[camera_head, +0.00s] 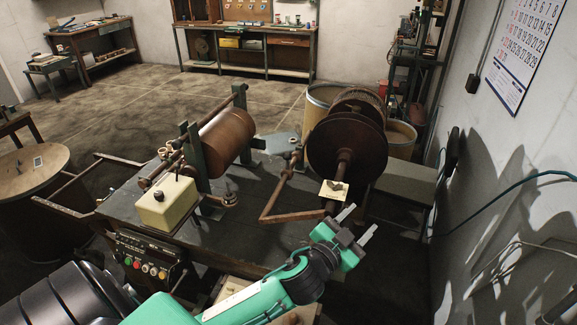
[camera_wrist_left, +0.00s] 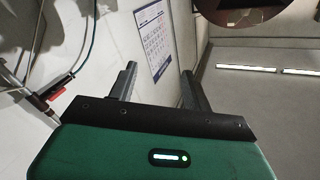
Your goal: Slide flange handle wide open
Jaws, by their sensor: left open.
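The tape winding machine stands in the middle of the head view. Its large dark round flange (camera_head: 347,140) sits at the right on a shaft. A cream square block (camera_head: 333,189) sits on the shaft end below the flange, and a rusty bent handle bar (camera_head: 285,214) runs left of it. My left gripper (camera_head: 357,224) is open and empty, just right of and below the block, apart from it as far as I can tell. In the left wrist view its two fingers (camera_wrist_left: 157,85) are spread with nothing between them. My right gripper is not in view.
A brown drum roller (camera_head: 228,138) and a cream control box (camera_head: 167,202) stand on the machine's left. The wall with a calendar (camera_head: 524,50) and a hanging green cable (camera_head: 505,192) is at the right. Barrels (camera_head: 322,103) stand behind the flange.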

